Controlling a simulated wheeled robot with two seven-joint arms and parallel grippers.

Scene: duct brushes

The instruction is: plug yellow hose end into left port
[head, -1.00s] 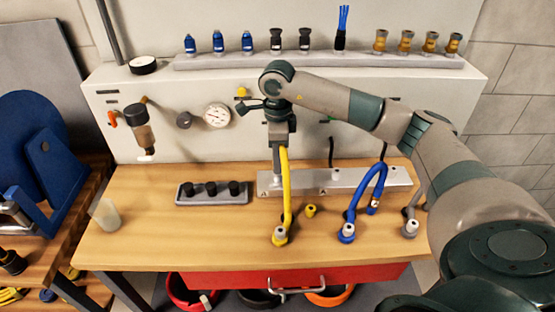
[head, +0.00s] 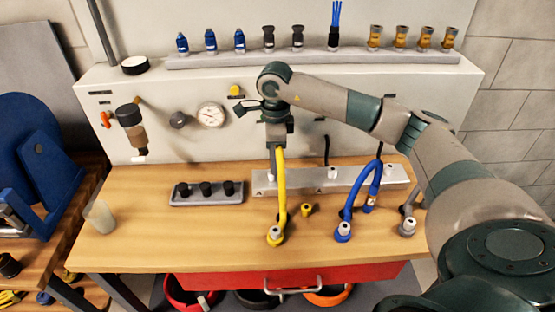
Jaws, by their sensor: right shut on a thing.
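The yellow hose (head: 282,190) rises from a fitting (head: 275,234) near the bench's front edge. Its upper end is in my right gripper (head: 277,143), which points down and is shut on it. A pale tip (head: 271,165) shows just below the gripper, over the left part of the grey port bar (head: 302,180). The left port lies behind the hose and tip, so I cannot tell whether the tip touches it. My left gripper is not in view.
A blue hose (head: 362,188) arches at the bar's right part. A white-topped port (head: 333,172) stands mid-bar. A small yellow cap (head: 306,209) lies in front. A tray with black caps (head: 206,189) is to the left. A gauge (head: 211,115) is on the panel behind.

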